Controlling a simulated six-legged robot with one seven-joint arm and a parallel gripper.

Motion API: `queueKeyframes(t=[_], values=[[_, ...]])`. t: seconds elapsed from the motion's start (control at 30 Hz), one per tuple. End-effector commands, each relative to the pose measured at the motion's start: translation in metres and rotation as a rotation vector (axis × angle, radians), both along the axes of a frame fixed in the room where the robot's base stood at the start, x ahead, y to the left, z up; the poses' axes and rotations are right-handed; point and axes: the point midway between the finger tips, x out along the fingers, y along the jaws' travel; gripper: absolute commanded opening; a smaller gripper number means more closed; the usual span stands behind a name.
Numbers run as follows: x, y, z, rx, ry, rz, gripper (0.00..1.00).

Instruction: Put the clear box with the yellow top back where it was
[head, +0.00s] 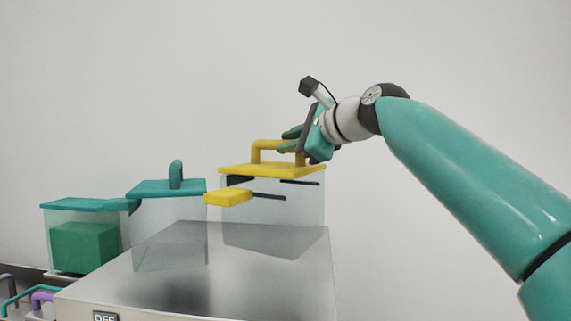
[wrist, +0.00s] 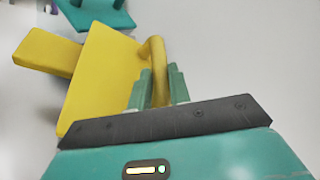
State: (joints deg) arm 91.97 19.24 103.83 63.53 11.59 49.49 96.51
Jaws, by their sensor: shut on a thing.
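The clear box (head: 274,207) with the yellow top (head: 272,170) is at the middle of the head view, over the back right part of the grey metal surface. It looks upright. A yellow tab (head: 228,198) sticks out on its left side. My gripper (head: 294,138) is shut on the yellow handle at the right end of the top. In the wrist view the handle (wrist: 158,65) sits between my green fingers (wrist: 160,88), with the yellow lid (wrist: 103,80) to the left. I cannot tell whether the box's bottom touches the surface.
A clear box with a teal top (head: 166,188) and handle stands left of the yellow-topped box. Farther left is another teal-topped clear box with a green block (head: 84,247) inside. The grey metal surface (head: 215,285) is bare in front. Coloured handles (head: 40,298) show at lower left.

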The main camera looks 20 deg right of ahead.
Motion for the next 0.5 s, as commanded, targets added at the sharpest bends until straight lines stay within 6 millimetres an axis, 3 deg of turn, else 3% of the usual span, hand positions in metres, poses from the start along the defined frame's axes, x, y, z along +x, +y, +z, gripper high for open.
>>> queueKeyframes(t=[0.2, 0.5], values=[[0.008, 0.010, -0.016, 0.002, -0.001, 0.000, 0.00], [0.008, 0.009, -0.044, 0.003, -0.004, -0.001, 0.00]])
